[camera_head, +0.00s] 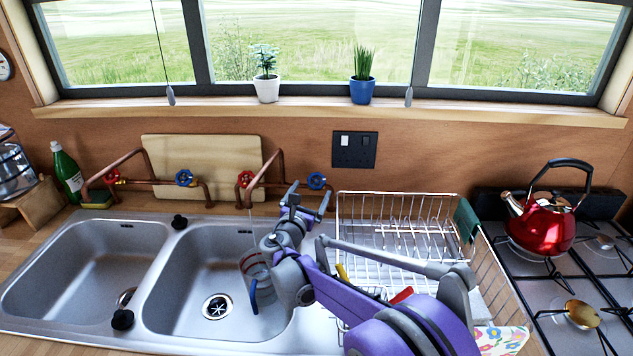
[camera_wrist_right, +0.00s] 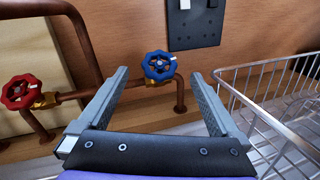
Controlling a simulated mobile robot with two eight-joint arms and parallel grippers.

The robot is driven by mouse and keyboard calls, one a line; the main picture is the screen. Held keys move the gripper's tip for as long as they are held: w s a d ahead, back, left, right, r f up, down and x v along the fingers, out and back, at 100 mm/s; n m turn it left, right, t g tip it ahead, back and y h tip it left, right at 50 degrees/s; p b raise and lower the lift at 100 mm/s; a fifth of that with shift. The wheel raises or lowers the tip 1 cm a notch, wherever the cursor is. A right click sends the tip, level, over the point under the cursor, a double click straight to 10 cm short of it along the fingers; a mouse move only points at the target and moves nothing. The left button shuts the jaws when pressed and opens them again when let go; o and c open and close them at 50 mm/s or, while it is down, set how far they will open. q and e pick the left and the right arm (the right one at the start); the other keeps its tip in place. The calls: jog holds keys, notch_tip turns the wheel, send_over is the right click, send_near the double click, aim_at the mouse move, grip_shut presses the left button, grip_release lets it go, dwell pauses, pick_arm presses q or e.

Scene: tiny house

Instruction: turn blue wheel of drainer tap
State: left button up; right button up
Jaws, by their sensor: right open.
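The drainer tap is the right-hand copper tap, with a red wheel (camera_head: 245,179) on its left and a blue wheel (camera_head: 317,181) on its right. In the right wrist view the blue wheel (camera_wrist_right: 158,66) shows beyond and between my fingertips, and the red wheel (camera_wrist_right: 20,92) is at the left. My right gripper (camera_head: 309,194) is open and empty, just in front of the blue wheel, with its fingers pointing toward the wall. It also shows in the right wrist view (camera_wrist_right: 159,76). I cannot tell whether a finger touches the wheel. My left gripper is not in view.
A wire dish rack (camera_head: 397,196) stands right of my gripper. A clear cup (camera_head: 254,266) with a blue handle is in the right sink basin, under a thin pale streak from the spout. A black socket plate (camera_head: 355,149) is on the wall. A red kettle (camera_head: 541,224) stands on the stove.

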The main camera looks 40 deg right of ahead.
aim_at(315, 183)
jog(key=x, duration=0.6)
jog(key=shift+a, duration=0.1)
jog(key=c, duration=1.4)
jog(key=shift+w+m+g+h+p, duration=0.1)
jog(key=shift+m+g+h+p, duration=0.35)
jog(key=shift+m+g, duration=0.95)
jog(key=o, duration=1.4)
jog(key=v, duration=1)
jog(key=shift+s+a+b, duration=0.3)
jog(key=shift+b, duration=0.1)
jog(key=shift+f, duration=0.1)
